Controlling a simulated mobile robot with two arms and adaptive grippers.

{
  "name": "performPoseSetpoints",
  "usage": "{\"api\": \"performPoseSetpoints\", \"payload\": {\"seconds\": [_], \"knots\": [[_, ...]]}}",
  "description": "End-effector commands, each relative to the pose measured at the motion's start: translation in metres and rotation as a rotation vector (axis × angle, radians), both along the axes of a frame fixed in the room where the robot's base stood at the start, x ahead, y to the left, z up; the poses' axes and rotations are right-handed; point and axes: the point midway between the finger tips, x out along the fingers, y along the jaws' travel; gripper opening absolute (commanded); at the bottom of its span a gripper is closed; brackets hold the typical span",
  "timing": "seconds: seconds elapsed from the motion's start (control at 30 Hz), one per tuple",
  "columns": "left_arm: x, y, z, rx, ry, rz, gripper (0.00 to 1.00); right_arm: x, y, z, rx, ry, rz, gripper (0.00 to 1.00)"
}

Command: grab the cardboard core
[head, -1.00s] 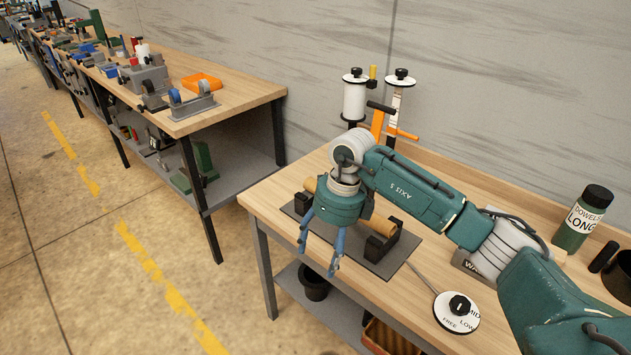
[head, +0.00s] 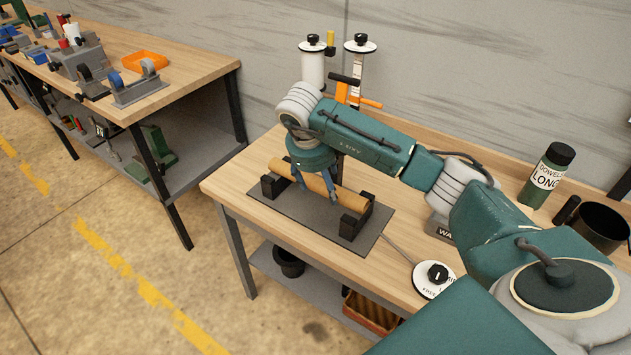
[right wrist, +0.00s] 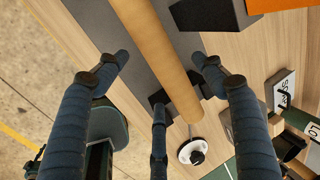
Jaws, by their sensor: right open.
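The cardboard core (head: 348,197) is a plain brown tube lying across black end supports on a dark grey plate (head: 312,222) on the near workbench. My right gripper (head: 316,190) is just above the core in the head view, pointing down, with its blue fingers open. In the right wrist view the core (right wrist: 150,40) runs lengthwise between the spread fingers of the gripper (right wrist: 160,60), with a gap on both sides. The third finger's tip is close to the core there; whether it touches I cannot tell. My left gripper is not in view.
A second bench (head: 190,75) is at left.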

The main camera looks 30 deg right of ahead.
Motion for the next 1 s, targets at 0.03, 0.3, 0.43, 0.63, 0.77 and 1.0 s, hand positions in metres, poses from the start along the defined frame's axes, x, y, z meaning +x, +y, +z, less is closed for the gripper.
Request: {"api": "performPoseSetpoints", "payload": {"seconds": [0.03, 0.3, 0.43, 0.63, 0.77, 1.0], "knots": [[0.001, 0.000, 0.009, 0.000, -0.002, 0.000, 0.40, 0.000, -0.002, -0.005, 0.001, 0.006, -0.002, 0.69], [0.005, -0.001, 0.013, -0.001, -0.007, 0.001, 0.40, 0.004, -0.009, -0.031, 0.001, 0.000, 0.000, 0.69], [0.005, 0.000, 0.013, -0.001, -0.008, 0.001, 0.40, 0.004, -0.009, -0.031, 0.000, -0.001, 0.000, 0.69], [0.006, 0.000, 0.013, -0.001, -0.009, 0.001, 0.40, 0.004, -0.009, -0.031, 0.001, 0.000, 0.000, 0.39], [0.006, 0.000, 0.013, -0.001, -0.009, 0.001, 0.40, 0.004, -0.009, -0.031, 0.001, 0.000, 0.000, 0.19], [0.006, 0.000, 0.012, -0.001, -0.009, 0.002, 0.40, 0.005, -0.009, -0.030, 0.001, -0.001, -0.001, 0.19]]}}
